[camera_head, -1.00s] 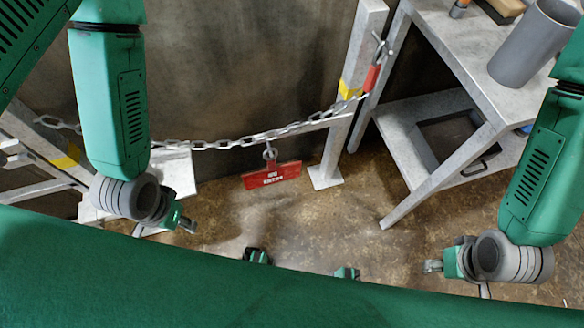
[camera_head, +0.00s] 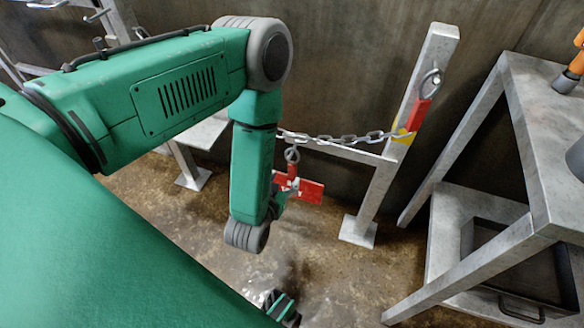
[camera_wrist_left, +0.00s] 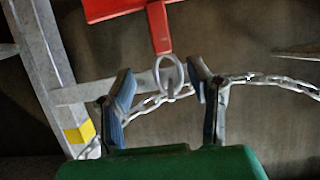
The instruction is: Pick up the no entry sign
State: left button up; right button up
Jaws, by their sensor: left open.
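The red no entry sign (camera_head: 312,192) hangs from a metal ring (camera_head: 292,154) on the chain (camera_head: 345,138). My left forearm and gripper partly cover its left side in the head view. In the wrist view the sign (camera_wrist_left: 115,8) is cut off at the top edge, with a red tab (camera_wrist_left: 160,28) leading to the ring (camera_wrist_left: 170,75). The fingers of my left gripper (camera_wrist_left: 163,75) are open, one on each side of the ring. I cannot tell whether they touch anything.
A grey metal post (camera_head: 407,140) with a yellow band and red chain hook stands right of the sign. A metal table (camera_head: 535,150) with a lower shelf stands at the right. A brown wall lies behind the chain. Floor below the sign is clear.

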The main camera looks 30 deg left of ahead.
aim_at(290, 169)
pick_arm(q)
jog(key=w, duration=0.1)
jog(key=w+f+b, duration=0.1)
jog(key=shift+w+d, duration=0.1)
jog(key=shift+w, duration=0.2)
jog(key=shift+w+f, duration=0.15)
jog(key=shift+w, duration=0.15)
jog(key=shift+w+a+f, duration=0.1)
jog(key=shift+w+a, duration=0.1)
jog(key=shift+a, duration=0.05)
jog(key=w+a+f+b, duration=0.2)
jog(key=w+b, duration=0.1)
jog(key=shift+w+a+f, duration=0.1)
jog(key=shift+w+f, duration=0.2)
jog(key=shift+w, duration=0.25)
jog(key=shift+d+r, duration=0.15)
jog(key=shift+d, duration=0.15)
jog(key=c, duration=0.8)
jog(key=shift+a, duration=0.15)
grip_shut()
jog(key=shift+a, duration=0.1)
pick_arm(e)
notch_tip(290, 169, down, 5)
jog(key=shift+d+r, duration=0.15)
jog(key=shift+r, duration=0.05)
